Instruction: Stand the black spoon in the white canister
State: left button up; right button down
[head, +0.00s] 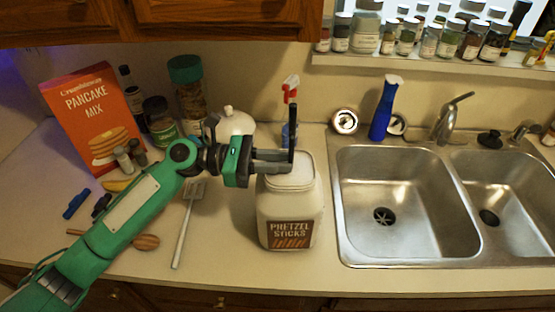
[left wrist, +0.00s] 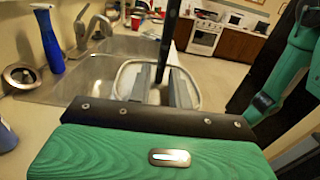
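The black spoon (head: 293,125) stands upright at the mouth of the white canister (head: 270,215), which carries a "Pretzel Sticks" label. Its lower end passes down between the fingers into the mouth area, where I cannot see how deep it sits. My left gripper (head: 285,161) reaches in from the left, level above the canister's mouth. Its two fingers show apart, with the spoon between their tips. In the left wrist view the spoon (left wrist: 170,40) rises past the fingers (left wrist: 161,85), and the canister's rim (left wrist: 120,82) surrounds them. My right gripper is not in view.
A steel double sink (head: 345,205) lies right of the canister. A red-topped spray bottle (head: 290,90) and a white rounded pot (head: 232,122) stand behind it. A spatula (head: 185,225), a wooden spoon (head: 146,242) and a pancake mix box (head: 85,105) are to the left.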

pick_arm(q)
jog(key=o, duration=0.3)
jog(key=a+b, duration=0.4)
jog(key=a, duration=0.9)
jog(key=shift+a, duration=0.4)
jog(key=shift+s+f, duration=0.1)
